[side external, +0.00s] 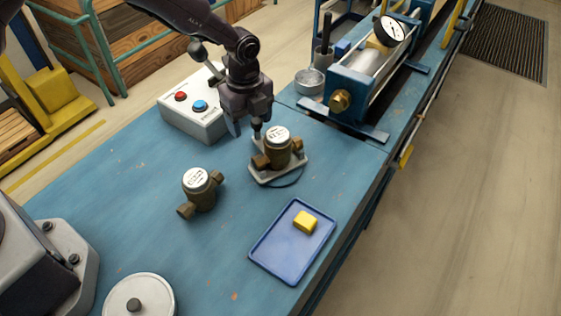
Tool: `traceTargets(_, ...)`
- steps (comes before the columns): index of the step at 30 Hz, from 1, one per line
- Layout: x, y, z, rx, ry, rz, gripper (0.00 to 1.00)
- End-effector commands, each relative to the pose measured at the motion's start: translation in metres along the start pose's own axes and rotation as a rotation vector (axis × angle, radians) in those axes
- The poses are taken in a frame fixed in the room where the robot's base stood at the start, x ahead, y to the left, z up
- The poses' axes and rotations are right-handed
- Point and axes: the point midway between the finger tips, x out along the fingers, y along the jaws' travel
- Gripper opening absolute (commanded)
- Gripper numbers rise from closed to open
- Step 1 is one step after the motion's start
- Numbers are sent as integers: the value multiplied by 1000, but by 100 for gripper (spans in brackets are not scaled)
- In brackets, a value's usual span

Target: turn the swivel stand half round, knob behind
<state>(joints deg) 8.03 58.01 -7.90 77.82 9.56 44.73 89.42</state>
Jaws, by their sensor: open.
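The swivel stand (262,179) is a small grey plate on the blue bench, right of the picture's middle-left. A brass water meter (279,150) with a white dial sits upright on it. A small dark upright piece, seemingly the knob (256,131), shows at the stand's far left side, close to my fingers. My gripper (248,128) points down behind and left of the meter, open. I cannot tell whether a finger touches the knob. A dark curved line lies on the bench by the stand's front right edge.
A second brass meter (200,190) stands to the left. A blue tray (270,258) with a yellow block (305,222) lies in front. The test rig (365,85) is at back right; a round white lid (140,298) is front left.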

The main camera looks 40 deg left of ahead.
Motion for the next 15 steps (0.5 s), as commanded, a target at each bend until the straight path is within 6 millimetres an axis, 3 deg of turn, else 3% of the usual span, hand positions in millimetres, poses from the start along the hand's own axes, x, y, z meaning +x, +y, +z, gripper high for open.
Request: traceTargets(15, 0, 17, -4, 1, 1, 2, 66)
